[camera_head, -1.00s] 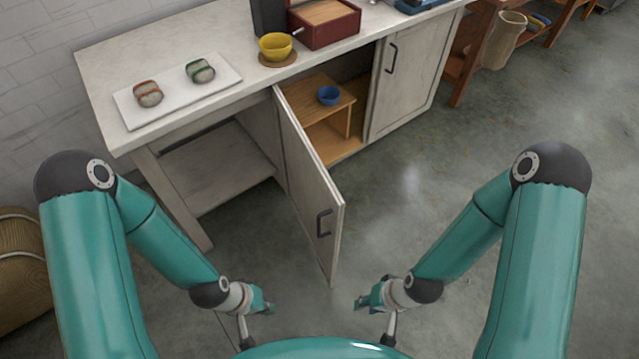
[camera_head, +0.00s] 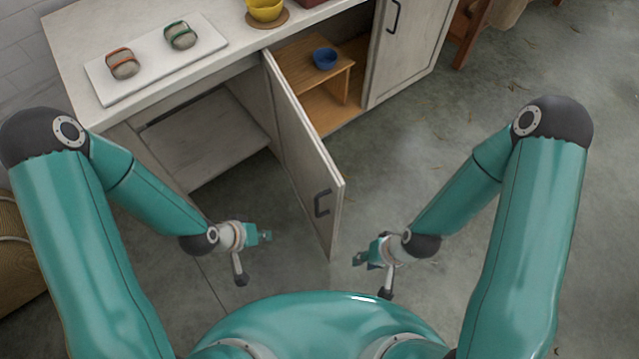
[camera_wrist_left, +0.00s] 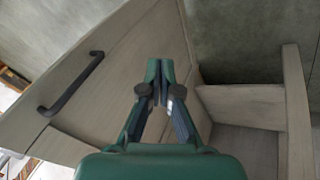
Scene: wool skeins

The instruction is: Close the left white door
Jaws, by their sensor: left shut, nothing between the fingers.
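The left white door (camera_head: 303,155) stands wide open, swung out from the cabinet front, with its dark handle (camera_head: 322,203) near its free edge. My left gripper (camera_head: 268,236) is shut and empty, to the left of the door in the head view and apart from its handle. In the left wrist view the shut fingers (camera_wrist_left: 161,82) show in front of the door panel (camera_wrist_left: 130,75), with the handle (camera_wrist_left: 72,85) to the left. Whether they touch the panel I cannot tell. My right gripper (camera_head: 358,259) is to the right of the door's free edge; its fingers are too small to read.
The open cabinet holds a wooden shelf (camera_head: 302,62) with a blue bowl (camera_head: 325,58). The right door (camera_head: 410,45) is closed. An open lower shelf (camera_head: 205,135) lies left of the open door. The counter carries a white tray (camera_head: 150,75) with two skeins.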

